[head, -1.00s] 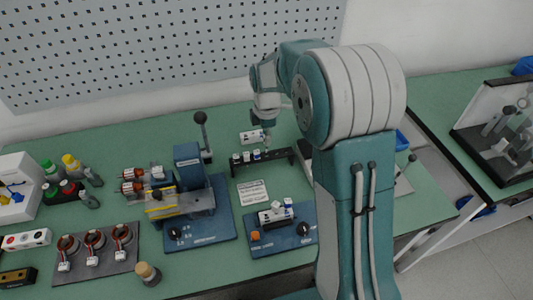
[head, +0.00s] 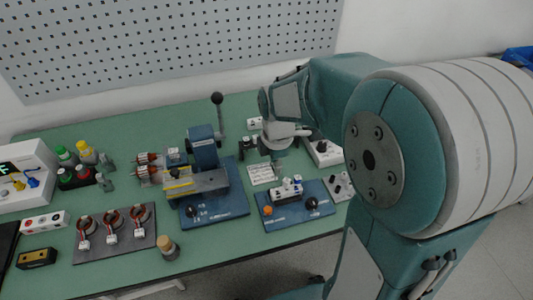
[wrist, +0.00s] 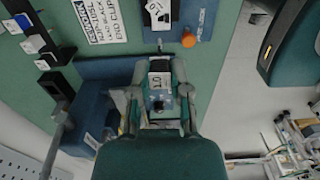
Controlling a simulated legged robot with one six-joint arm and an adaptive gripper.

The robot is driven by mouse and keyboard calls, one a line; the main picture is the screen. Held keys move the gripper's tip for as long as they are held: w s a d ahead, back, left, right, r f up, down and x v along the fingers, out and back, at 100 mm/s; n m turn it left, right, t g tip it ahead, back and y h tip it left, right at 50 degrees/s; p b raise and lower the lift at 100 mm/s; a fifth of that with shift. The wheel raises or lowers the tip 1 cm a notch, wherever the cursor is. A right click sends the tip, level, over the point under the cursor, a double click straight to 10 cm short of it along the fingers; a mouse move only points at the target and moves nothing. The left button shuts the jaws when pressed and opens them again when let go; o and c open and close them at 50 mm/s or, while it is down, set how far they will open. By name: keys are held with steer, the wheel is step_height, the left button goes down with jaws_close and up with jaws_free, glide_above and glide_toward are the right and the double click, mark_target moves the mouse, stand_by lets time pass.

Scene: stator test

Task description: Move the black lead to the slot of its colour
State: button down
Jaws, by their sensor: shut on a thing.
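In the wrist view my gripper (wrist: 159,94) is shut on a small block with a white, dark-marked label (wrist: 158,80), which I take to be the black lead's end. Any wire is hidden. In the head view my gripper (head: 276,150) is over the bench, in front of the dark rack (head: 246,146), and hides part of it. The held lead cannot be made out there. The rack also shows at the upper left of the wrist view (wrist: 46,46), with white and blue tags along it. I cannot tell which slot is black.
The blue plate with an orange knob (head: 268,211) and a white block (head: 286,189) lies in front of my gripper. The blue press (head: 215,205) stands to the left. A white printed card (head: 261,174) lies between. Coil boards (head: 113,243) and bottles are further left.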

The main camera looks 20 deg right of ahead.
steer(key=shift+s+d+f, duration=0.1)
steer(key=shift+s+d, duration=0.05)
steer(key=shift+d, duration=0.25)
steer(key=f, duration=0.3)
steer(key=shift+a+f, duration=0.35)
steer(key=shift+a, duration=0.05)
steer(key=shift+d+f, duration=0.25)
steer(key=shift+d, duration=0.45)
steer(key=shift+a, duration=0.1)
steer(key=shift+a, duration=0.45)
steer(key=shift+f, duration=0.15)
steer(key=shift+d+f, duration=0.25)
steer(key=shift+f, duration=0.1)
